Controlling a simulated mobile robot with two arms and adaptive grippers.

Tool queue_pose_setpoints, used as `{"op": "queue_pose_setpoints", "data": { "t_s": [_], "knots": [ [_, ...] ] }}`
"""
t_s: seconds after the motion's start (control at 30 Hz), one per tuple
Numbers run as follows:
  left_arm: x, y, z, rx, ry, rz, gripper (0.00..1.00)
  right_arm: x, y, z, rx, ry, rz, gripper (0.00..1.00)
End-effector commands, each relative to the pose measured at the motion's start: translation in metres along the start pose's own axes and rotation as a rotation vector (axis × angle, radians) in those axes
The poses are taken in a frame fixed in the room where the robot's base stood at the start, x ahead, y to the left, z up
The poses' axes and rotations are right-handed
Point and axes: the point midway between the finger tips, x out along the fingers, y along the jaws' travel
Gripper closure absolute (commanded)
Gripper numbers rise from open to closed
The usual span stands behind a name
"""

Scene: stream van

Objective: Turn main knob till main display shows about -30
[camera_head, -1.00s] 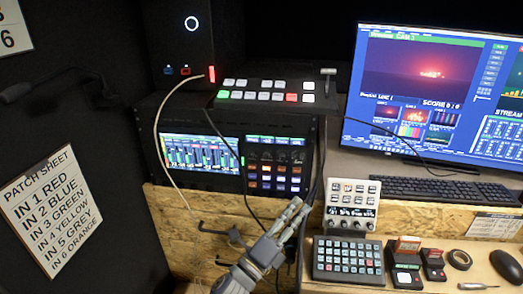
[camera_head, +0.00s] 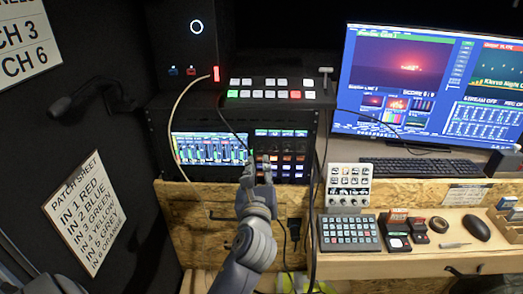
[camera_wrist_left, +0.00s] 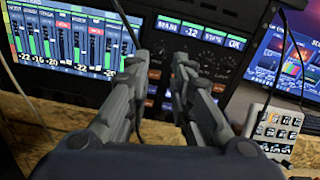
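The control panel (camera_head: 281,170) holds rows of orange and white buttons, with a narrow display strip (camera_wrist_left: 190,28) along its top. Dark knobs (camera_wrist_left: 205,62) sit just below the strip, partly hidden by my fingers; I cannot tell which is the main knob. My left gripper (camera_head: 264,168) is in front of the panel's lower middle, pointing up at it. Its fingers (camera_wrist_left: 158,72) are apart with nothing between them. My right gripper is out of view.
A mixer screen (camera_head: 208,149) with level bars is left of the panel. A switcher (camera_head: 270,94) stands above, and a pale cable (camera_head: 174,125) hangs in front of the rack. A small keypad (camera_head: 348,184) and a monitor (camera_head: 425,85) are at the right.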

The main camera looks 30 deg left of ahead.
Motion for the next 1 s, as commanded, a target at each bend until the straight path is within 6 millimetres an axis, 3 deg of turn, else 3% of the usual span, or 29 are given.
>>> {"op": "queue_pose_setpoints", "data": {
  "t_s": [0.2, 0.4, 0.8, 0.83, 0.9, 1.0],
  "knots": [
    [0.044, -0.001, 0.002, 0.000, -0.002, -0.001, 0.79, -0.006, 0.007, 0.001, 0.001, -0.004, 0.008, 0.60],
    [0.071, -0.001, 0.001, -0.001, -0.001, -0.001, 0.79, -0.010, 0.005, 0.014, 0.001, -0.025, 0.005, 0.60],
    [0.080, -0.001, 0.000, -0.001, -0.001, -0.002, 0.79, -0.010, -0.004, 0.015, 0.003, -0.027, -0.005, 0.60],
    [0.080, -0.001, 0.000, -0.001, -0.002, -0.002, 0.81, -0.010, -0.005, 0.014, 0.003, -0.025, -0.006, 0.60],
    [0.080, -0.001, 0.000, -0.001, -0.002, -0.002, 0.97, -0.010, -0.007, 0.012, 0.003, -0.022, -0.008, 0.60],
    [0.080, -0.001, 0.000, -0.001, -0.002, -0.002, 1.00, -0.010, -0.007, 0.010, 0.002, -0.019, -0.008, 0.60]
  ]
}}
